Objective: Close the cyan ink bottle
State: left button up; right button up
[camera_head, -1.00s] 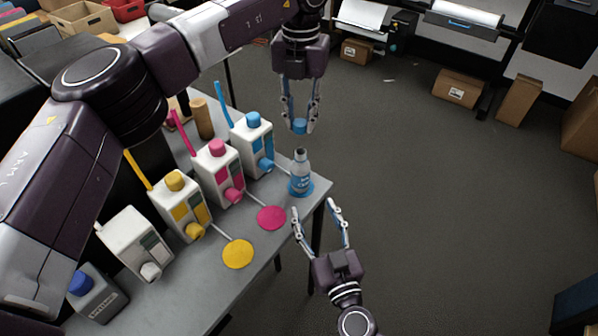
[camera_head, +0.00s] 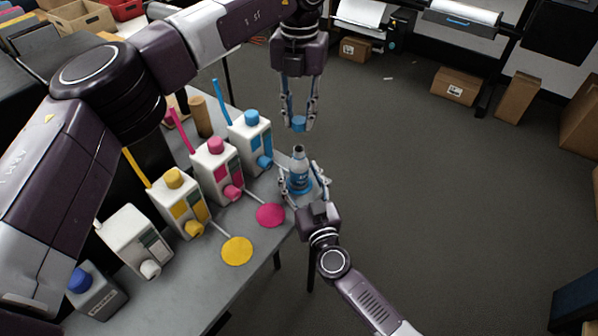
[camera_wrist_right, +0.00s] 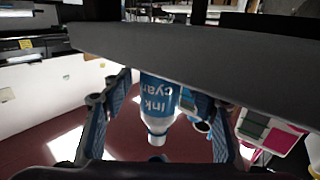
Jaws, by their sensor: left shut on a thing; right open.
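The cyan ink bottle (camera_head: 298,172) stands uncapped on the table's right corner, its neck bare. My left gripper (camera_head: 300,122) is shut on the blue cap (camera_head: 299,124), held above and apart from the bottle. My right gripper (camera_head: 304,186) is open, with its fingers on either side of the bottle. In the right wrist view, the bottle (camera_wrist_right: 158,100) with its "Ink cyan" label appears upside down between the open fingers, with gaps showing at both sides. The cyan disc under the bottle is mostly hidden by my right gripper.
Cyan (camera_head: 251,140), magenta (camera_head: 217,168) and yellow (camera_head: 180,203) ink tanks stand in a row left of the bottle. A magenta disc (camera_head: 271,215) and a yellow disc (camera_head: 237,251) lie on the grey table (camera_head: 205,290).

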aim_at(300, 149)
pick_arm(q)
jog(key=shift+r, duration=0.1)
pick_arm(e)
jog(key=shift+c, duration=0.6)
grip_shut()
pick_arm(q)
jog(key=shift+f, duration=2.55)
jog(key=shift+f, duration=0.85)
jog(key=shift+f, duration=0.6)
